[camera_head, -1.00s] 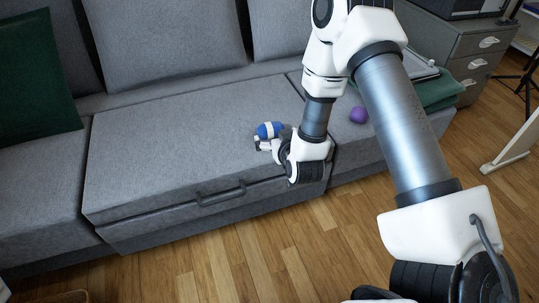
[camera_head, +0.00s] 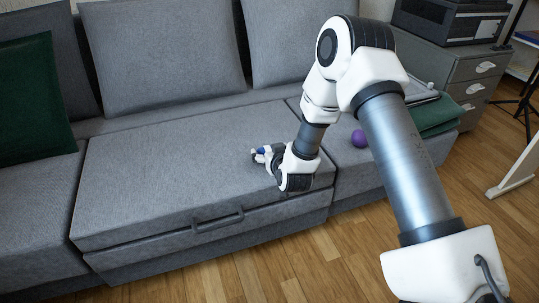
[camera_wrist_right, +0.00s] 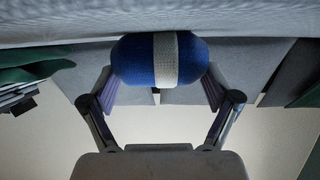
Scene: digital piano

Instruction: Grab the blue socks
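The blue socks (camera_wrist_right: 190,60) are a rolled bundle with a white band around the middle. In the right wrist view they lie against the grey sofa surface, between the two fingertips of my right gripper (camera_wrist_right: 160,88). The fingers are wide apart, one on each side of the bundle; whether the pads touch it is hard to tell. In the head view only a small blue part of the socks (camera_head: 261,151) shows, the rest hidden by my right gripper (camera_head: 264,157) low over the seat. My left gripper is not in view.
The grey sofa (camera_head: 150,180) has a handle (camera_head: 218,221) on its front. A purple ball (camera_head: 359,138) and a folded green cloth (camera_head: 436,116) lie on the right seat. A dark green pillow (camera_head: 35,100) leans at left. The seat left of my gripper is clear.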

